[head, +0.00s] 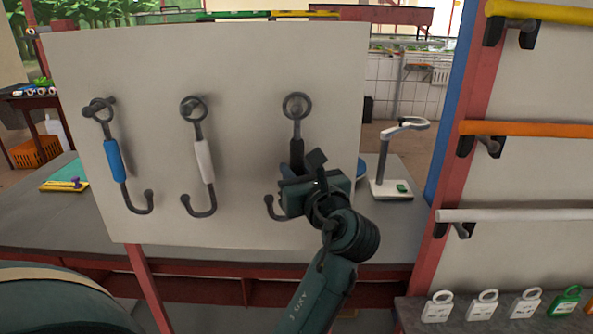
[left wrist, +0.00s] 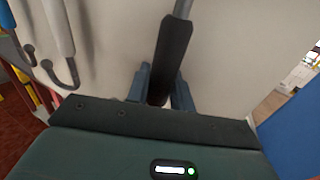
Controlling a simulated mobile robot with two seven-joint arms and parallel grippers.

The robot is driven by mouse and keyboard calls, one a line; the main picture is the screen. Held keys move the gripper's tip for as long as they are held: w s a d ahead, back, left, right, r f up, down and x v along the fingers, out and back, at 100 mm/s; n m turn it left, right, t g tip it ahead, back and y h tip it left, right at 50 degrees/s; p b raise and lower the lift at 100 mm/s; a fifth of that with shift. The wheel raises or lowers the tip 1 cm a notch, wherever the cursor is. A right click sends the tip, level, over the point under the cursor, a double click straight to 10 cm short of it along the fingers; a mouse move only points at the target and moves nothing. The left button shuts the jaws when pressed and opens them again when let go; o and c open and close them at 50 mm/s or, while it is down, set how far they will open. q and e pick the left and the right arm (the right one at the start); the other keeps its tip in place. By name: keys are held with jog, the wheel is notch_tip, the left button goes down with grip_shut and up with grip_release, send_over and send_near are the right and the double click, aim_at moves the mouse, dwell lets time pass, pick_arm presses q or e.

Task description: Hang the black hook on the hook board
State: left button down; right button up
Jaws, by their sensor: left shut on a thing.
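The black hook (head: 297,146) is upright against the pale hook board (head: 245,60), on the right of the row. Its top ring (head: 297,105) is at a peg and appears to surround it; how deep it sits on the peg I cannot tell. My left gripper (head: 291,176) is shut on the black grip of this hook, below the ring, and hides part of it. The hook's curved lower end shows left of my gripper. In the left wrist view the black grip (left wrist: 171,50) stands between my two fingers. My right gripper is not in view.
A blue-handled hook (head: 115,160) and a white-handled hook (head: 205,160) hang left on the board. A grey stand (head: 390,165) is on the table right of the board. A red-framed rack with yellow, orange (head: 525,129) and white bars stands at right, above several tags.

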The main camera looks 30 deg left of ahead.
pick_arm(q)
jog(key=shift+w+a, duration=0.25)
jog(key=shift+w, duration=0.2)
dwell(0.3)
jog(key=shift+w+f, duration=0.1)
jog(key=shift+f, duration=0.25)
dwell(0.6)
jog(key=c, duration=1.1)
grip_release()
jog(key=shift+c, duration=0.2)
